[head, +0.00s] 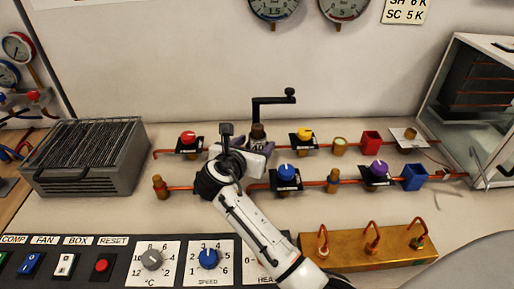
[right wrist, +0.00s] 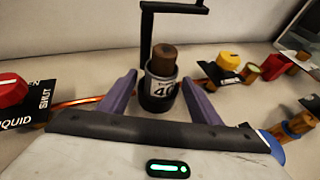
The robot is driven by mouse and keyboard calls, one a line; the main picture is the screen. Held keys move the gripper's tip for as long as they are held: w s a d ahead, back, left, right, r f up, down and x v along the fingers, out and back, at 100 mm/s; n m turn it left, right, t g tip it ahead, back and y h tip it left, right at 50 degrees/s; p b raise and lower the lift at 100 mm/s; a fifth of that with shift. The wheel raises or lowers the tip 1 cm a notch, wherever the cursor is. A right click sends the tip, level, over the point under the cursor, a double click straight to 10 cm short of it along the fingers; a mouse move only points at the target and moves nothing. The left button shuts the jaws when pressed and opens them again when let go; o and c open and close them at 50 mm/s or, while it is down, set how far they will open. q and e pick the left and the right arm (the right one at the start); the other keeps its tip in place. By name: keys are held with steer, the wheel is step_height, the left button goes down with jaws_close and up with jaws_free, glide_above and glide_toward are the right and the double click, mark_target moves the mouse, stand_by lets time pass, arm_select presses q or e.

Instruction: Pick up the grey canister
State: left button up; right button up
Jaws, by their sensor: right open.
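The grey canister (right wrist: 157,88) stands upright, with a brown top and a white label reading 40. In the head view the canister (head: 258,132) shows just beyond my right gripper, which partly hides its lower part. My right gripper (right wrist: 160,80) is open, with its purple fingers on either side of the canister. Gaps show between the canister and both fingers, so it is not gripped. In the head view my right gripper (head: 240,148) reaches in from the lower right. My left gripper is not in view.
A black crank-like bracket (head: 275,99) rises close behind the canister. Copper pipes with a red-knob valve (head: 188,137), a yellow-knob valve (head: 304,134) and a blue-knob valve (head: 286,170) lie around it. A grey finned box (head: 95,155) stands left. A control panel (head: 132,270) lines the front.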

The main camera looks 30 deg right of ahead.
steer(key=c, duration=1.2)
steer(key=shift+c, duration=0.5)
steer(key=shift+r, duration=0.15)
